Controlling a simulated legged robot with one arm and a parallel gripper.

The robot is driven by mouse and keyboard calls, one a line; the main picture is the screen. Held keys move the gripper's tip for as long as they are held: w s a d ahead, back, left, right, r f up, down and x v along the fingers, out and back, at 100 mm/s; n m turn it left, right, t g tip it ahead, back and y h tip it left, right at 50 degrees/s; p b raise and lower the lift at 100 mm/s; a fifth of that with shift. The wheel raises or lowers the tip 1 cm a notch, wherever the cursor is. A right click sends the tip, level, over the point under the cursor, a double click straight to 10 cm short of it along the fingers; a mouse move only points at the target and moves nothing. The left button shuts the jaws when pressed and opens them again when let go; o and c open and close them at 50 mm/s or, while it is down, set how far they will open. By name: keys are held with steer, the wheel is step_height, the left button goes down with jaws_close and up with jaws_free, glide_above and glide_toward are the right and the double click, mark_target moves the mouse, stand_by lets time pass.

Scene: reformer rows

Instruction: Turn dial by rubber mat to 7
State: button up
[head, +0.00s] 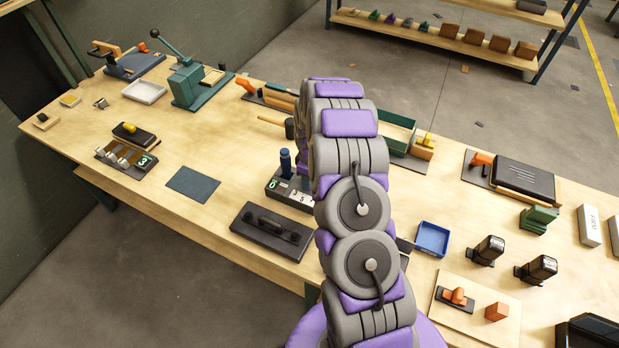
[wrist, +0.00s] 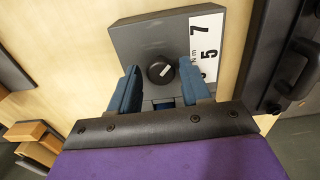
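A grey dial box (wrist: 150,35) fills the upper middle of the wrist view. Its round black knob (wrist: 160,69) has a white pointer line slanting toward the upper right. A white strip with black digits (wrist: 206,50), 5 and 7 among them, runs along its right side. My gripper (wrist: 159,80) is open, its blue fingers either side of the knob with gaps showing. In the head view the box (head: 273,197) is partly hidden by my arm and shows a green window that seems to read 0. A flat dark blue-grey mat (head: 193,184) lies left of it.
A black block with a handle (head: 270,232) sits just in front of the box; it also shows in the wrist view (wrist: 292,70). Another device with a green 3 window (head: 127,162) is farther left. A blue tray (head: 432,239) stands right of my arm. Bare wood surrounds the mat.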

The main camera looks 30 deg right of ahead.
steer(key=shift+o, duration=0.8)
step_height(320, 180, up, 17)
steer(key=p, duration=0.1)
steer(key=shift+r, duration=0.1)
